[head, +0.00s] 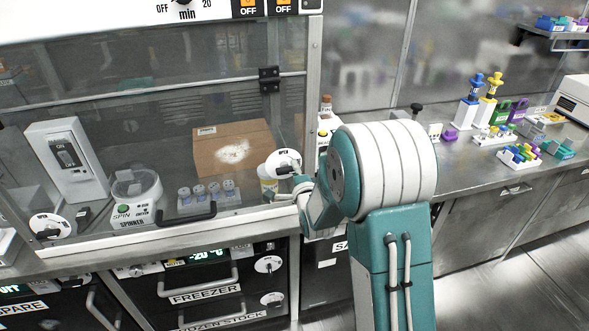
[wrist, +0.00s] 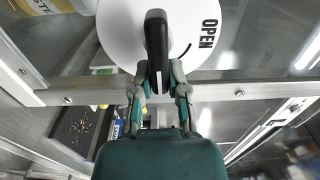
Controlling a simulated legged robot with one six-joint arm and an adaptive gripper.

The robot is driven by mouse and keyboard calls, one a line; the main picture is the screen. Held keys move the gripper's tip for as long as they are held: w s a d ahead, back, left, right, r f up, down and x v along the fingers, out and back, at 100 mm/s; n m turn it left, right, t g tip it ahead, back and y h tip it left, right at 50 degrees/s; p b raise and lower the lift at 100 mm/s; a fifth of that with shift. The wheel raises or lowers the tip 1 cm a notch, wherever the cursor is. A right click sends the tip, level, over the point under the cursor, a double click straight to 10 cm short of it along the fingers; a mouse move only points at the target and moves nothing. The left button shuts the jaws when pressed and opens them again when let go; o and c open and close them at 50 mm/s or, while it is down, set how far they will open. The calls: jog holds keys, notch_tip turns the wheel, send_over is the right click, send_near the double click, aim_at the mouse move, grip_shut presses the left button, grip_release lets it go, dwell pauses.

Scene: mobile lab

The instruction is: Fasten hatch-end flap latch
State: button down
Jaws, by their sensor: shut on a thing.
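The flap latch at the right end of the glass hatch is a white round plate (head: 281,157) marked OPEN, with a black lever. In the wrist view the white plate (wrist: 120,28) fills the top, with OPEN printed at its right, turned sideways. The black lever (wrist: 156,30) runs down from the plate's middle, and its lower end sits between my fingers. My gripper (wrist: 160,72) is shut on the lever. In the head view my gripper (head: 297,186) reaches the latch from the right; my arm hides part of its surroundings.
Another round latch (head: 49,226) is at the hatch's lower left. A black bar handle (head: 186,218) crosses the hatch front. Behind the glass are a cardboard box (head: 230,148), a spinner (head: 135,195) and a vial rack (head: 209,196). Freezer drawers (head: 205,290) lie below; a workbench (head: 470,165) stands right.

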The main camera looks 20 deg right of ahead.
jog(key=shift+s+d+f, duration=0.1)
jog(key=shift+f, duration=0.2)
jog(key=c, duration=0.6)
grip_release()
jog(key=shift+c, duration=0.2)
jog(key=shift+r, duration=0.1)
jog(key=s, duration=1.1)
jog(key=shift+s, duration=0.4)
